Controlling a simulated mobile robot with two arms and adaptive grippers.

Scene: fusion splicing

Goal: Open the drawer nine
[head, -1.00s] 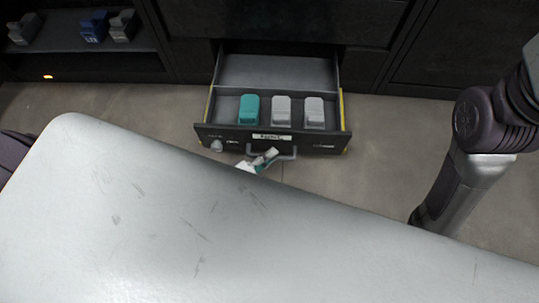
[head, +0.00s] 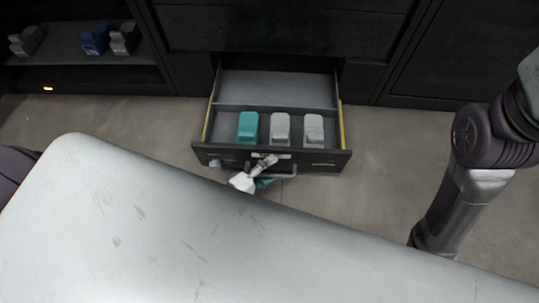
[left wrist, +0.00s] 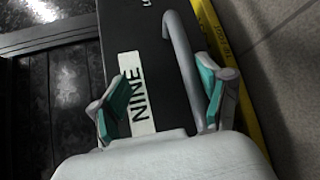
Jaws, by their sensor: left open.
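Drawer nine (head: 215,152) is a dark drawer pulled out low from the black cabinet. In the left wrist view its front (left wrist: 150,35) bears a white label reading NINE (left wrist: 138,105). Its grey bar handle (left wrist: 178,50) shows at the label's right; it also shows in the head view (head: 291,174). My left gripper (head: 252,178) is at the drawer front, by the handle. In the left wrist view my left gripper (left wrist: 165,98) is open, its teal-padded fingers on either side of the handle; I cannot tell whether they touch it. My right gripper is out of view.
The drawer holds a teal block (head: 248,127) and two grey blocks (head: 280,128), (head: 313,129). A pale, scratched surface (head: 180,230) fills the front of the head view. Blue and grey items (head: 95,40) stand on a shelf at upper left. Floor is clear beside the drawer.

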